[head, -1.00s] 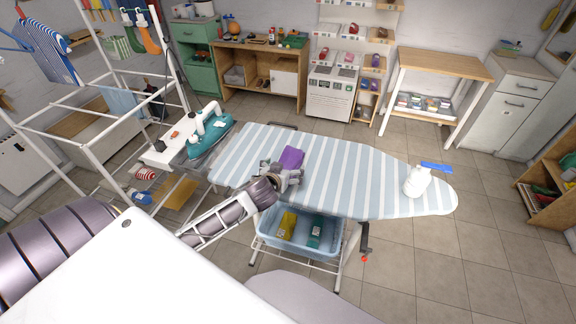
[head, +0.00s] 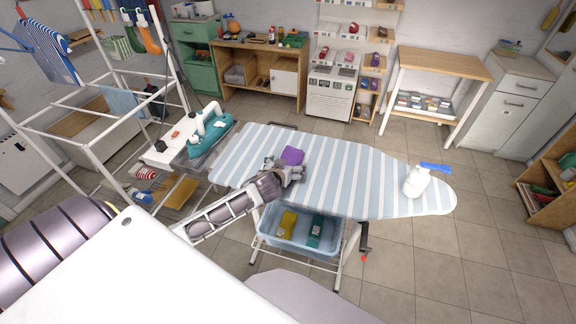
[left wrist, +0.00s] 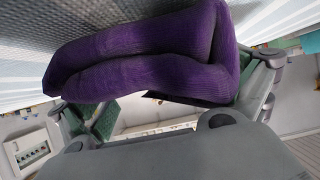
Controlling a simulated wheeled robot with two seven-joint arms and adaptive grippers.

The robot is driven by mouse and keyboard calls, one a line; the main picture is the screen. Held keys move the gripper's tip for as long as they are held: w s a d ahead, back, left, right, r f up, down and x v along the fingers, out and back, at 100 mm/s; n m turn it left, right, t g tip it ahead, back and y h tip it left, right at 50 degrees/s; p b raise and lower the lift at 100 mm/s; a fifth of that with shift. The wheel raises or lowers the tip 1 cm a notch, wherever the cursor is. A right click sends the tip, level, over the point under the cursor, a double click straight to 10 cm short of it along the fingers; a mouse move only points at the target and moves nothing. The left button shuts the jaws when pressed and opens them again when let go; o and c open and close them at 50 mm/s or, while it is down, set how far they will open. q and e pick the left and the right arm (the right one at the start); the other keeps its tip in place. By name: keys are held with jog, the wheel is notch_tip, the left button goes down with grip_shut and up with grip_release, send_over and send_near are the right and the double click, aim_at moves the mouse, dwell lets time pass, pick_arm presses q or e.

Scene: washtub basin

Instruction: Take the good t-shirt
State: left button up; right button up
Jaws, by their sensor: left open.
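My left gripper (head: 288,169) is open at the cloth's near side. In the left wrist view the purple cloth (left wrist: 150,50) shows large and folded over, across the space between the two green-padded fingers. I cannot tell whether the fingers touch it. The gripper hides the cloth's near part in the head view. My right gripper is not in view.
A white bottle with a blue nozzle (head: 416,182) stands on the board's right end. A teal iron (head: 210,138) rests at its left end. A blue basket (head: 299,239) with a yellow and a green item sits below. A white drying rack (head: 90,150) stands left.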

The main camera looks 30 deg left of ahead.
pick_arm(q)
jog(key=shift+s, duration=0.1)
jog(key=c, duration=1.1)
jog(key=shift+f, duration=0.1)
jog(key=shift+r, duration=0.45)
jog(key=shift+c, duration=0.9)
notch_tip(320, 180, up, 9)
jog(key=shift+r, duration=0.2)
